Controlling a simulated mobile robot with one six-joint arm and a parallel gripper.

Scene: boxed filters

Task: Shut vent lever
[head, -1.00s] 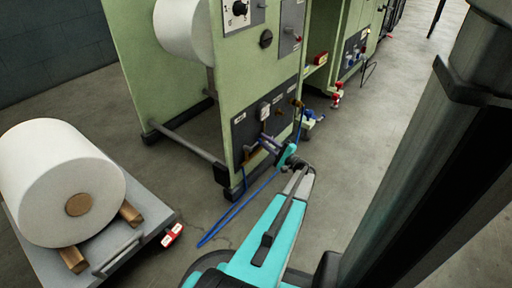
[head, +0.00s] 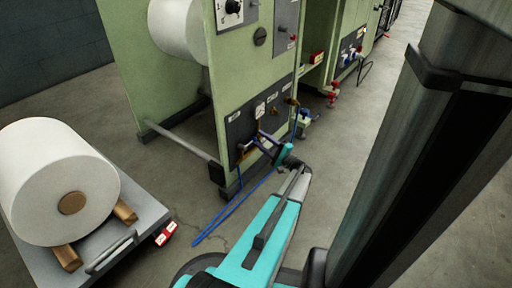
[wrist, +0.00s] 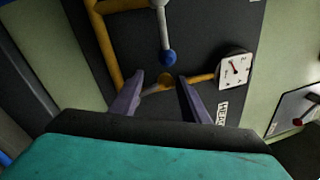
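A grey lever with a blue ball knob (wrist: 168,57) hangs down over the dark panel in the wrist view. Its label is not legible, so I cannot tell for sure that it is the vent lever. My gripper (wrist: 160,79) is open, its two purple-grey fingers apart, with the knob just beyond and between the tips. I see no contact with the knob. In the head view my gripper (head: 258,141) is at the dark lower panel (head: 240,130) of the green machine; the lever cannot be made out there.
A yellow pipe (wrist: 105,45) runs left of the lever. A brass fitting leads right to a white gauge (wrist: 235,69). A blue hose (head: 225,215) trails to the floor. A cart (head: 150,208) with a large white roll (head: 55,180) stands at left.

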